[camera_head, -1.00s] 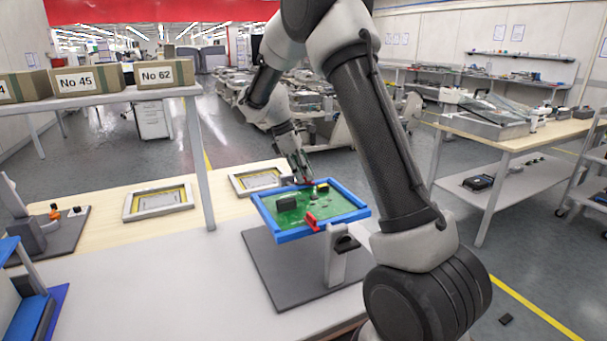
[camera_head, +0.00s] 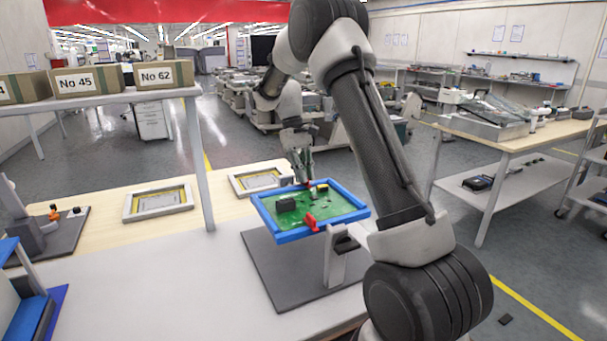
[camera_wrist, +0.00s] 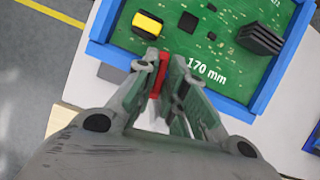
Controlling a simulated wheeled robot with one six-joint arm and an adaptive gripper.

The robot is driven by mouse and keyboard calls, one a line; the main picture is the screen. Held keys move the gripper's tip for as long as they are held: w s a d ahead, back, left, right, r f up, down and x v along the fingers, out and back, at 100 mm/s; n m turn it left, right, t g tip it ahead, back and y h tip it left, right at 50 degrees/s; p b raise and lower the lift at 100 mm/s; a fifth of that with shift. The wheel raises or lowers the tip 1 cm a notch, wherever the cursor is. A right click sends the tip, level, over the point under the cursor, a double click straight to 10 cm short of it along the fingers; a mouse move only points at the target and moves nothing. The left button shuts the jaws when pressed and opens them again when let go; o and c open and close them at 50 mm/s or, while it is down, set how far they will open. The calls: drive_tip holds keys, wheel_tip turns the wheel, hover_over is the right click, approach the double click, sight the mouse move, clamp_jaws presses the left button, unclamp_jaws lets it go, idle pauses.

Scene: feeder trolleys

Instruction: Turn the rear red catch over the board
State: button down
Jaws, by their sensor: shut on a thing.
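The green board (camera_head: 300,215) lies in a blue frame (camera_head: 345,220) on a stand; both also show in the wrist view, the board (camera_wrist: 212,50) and the frame (camera_wrist: 98,50). The rear red catch (camera_wrist: 157,78) sits at the frame's far side. It lies across the rim, and its tip appears to reach over the board's edge. My gripper (camera_wrist: 165,68) is shut on this catch, with a finger on either side hiding part of it. In the head view, my gripper (camera_head: 306,180) points down at the rear rim. The front red catch (camera_head: 311,222) is on the near rim.
A yellow-and-black part (camera_wrist: 147,24) and a black finned block (camera_wrist: 260,40) stand up from the board near my gripper. Flat framed trays (camera_head: 158,202) lie on the bench to the left. A shelf post (camera_head: 200,165) rises left of the stand.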

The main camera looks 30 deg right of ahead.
drive_tip(key=shift+m+y, duration=0.3)
drive_tip(key=shift+m, duration=0.6)
drive_tip(key=c, duration=1.6)
unclamp_jaws()
drive_tip(key=shift+r, duration=0.1)
drive_tip(key=v, duration=1.2)
drive_tip(key=shift+d, duration=0.1)
